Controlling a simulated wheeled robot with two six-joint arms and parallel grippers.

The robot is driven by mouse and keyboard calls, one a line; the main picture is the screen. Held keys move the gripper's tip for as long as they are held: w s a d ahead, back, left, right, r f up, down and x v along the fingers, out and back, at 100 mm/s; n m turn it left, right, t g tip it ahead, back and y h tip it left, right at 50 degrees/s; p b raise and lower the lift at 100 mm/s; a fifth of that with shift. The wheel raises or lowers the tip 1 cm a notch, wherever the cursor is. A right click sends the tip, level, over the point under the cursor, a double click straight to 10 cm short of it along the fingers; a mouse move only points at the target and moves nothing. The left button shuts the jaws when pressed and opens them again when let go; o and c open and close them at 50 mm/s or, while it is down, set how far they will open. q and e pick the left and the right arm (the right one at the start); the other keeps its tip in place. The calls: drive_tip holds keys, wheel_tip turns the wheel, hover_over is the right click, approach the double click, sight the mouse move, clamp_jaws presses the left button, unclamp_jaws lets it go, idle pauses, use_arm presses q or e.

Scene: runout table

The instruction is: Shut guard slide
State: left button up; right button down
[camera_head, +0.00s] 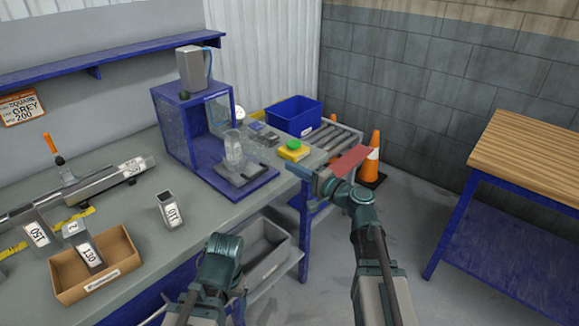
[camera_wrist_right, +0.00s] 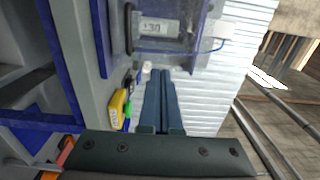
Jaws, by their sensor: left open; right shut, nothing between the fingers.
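The blue-framed machine housing (camera_head: 183,130) with clear panels stands on the bench at the back. Its front is open over a blue base, where a clear upright piece (camera_head: 233,150) and a dark fixture (camera_head: 240,174) show. I cannot tell which clear panel is the guard slide. In the right wrist view, a blue-edged clear panel (camera_wrist_right: 190,54) fills the top. My right gripper (camera_head: 318,176) is at the bench's right end, apart from the housing; its fingers (camera_wrist_right: 160,100) are shut and empty. My left gripper (camera_head: 224,247) is low in front of the bench, open, its fingertips hard to see.
A yellow box with a green button (camera_head: 293,150) sits right of the housing, also in the wrist view (camera_wrist_right: 118,108). A blue bin (camera_head: 292,115), rollers (camera_head: 335,140) and a red plate (camera_head: 351,159) are beyond. A cardboard box (camera_head: 110,282) and metal tubes (camera_head: 110,180) lie left.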

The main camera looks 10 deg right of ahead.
sight(258, 149)
drive_tip(key=x, duration=1.1)
drive_tip(key=shift+w+a, duration=0.1)
drive_tip(key=shift+w, duration=0.05)
drive_tip(key=x, duration=1.8)
drive_tip(key=shift+w, duration=0.2)
use_arm(q)
drive_tip(key=shift+s+d, duration=0.1)
use_arm(e)
drive_tip(key=shift+a, duration=0.2)
drive_tip(key=v, duration=1.4)
drive_tip(key=shift+s+d, duration=0.2)
use_arm(q)
drive_tip(key=shift+d, duration=0.35)
